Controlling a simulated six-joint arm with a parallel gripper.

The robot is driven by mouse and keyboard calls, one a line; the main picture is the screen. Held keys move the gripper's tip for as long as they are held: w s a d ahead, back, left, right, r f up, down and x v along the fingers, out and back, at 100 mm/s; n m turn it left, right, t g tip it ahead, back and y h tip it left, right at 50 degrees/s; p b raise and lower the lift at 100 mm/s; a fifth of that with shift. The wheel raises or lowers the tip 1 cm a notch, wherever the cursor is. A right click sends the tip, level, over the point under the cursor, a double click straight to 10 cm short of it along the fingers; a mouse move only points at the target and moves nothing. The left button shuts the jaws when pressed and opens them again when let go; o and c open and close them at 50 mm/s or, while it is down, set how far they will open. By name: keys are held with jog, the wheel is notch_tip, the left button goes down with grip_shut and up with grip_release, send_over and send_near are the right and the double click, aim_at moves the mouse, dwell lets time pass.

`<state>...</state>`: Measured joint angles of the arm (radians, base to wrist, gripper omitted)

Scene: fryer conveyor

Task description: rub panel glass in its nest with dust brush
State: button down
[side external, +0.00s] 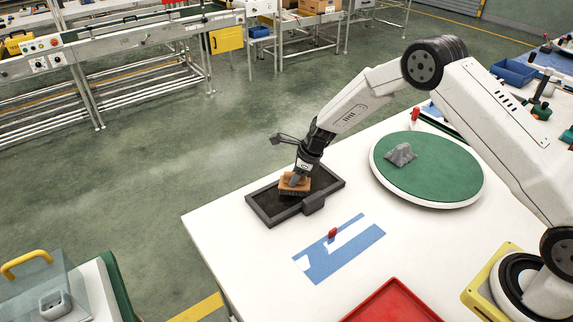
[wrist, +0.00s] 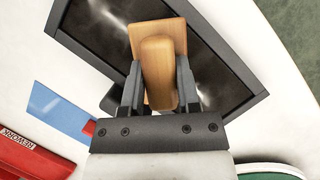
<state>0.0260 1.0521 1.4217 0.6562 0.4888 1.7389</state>
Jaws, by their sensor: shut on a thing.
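The dust brush (side external: 295,184) has an orange-brown wooden body with dark bristles below. In the wrist view its wooden handle (wrist: 158,75) stands between my fingers. My gripper (side external: 297,177) is shut on this handle; it also shows in the wrist view (wrist: 159,88). The panel glass (wrist: 98,22) is dark and shiny, with pale smudges. It lies in its nest (side external: 271,217), a black rectangular frame on the white table. The brush is over the glass, toward the frame's right part in the side view. Contact between bristles and glass cannot be told. The brush and fingers hide part of the glass.
A green-topped round turntable (side external: 447,180) with a grey lump (side external: 400,154) stands to the right. Blue tape marks (side external: 345,248) with a small red item (side external: 332,234) lie in front of the nest. A red tray (side external: 392,303) is at the front edge.

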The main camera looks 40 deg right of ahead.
aim_at(282, 187)
jog(key=a, duration=0.3)
jog(key=shift+a, duration=0.15)
notch_tip(282, 187, up, 8)
dwell(0.5)
jog(key=shift+r, duration=0.1)
dwell(0.4)
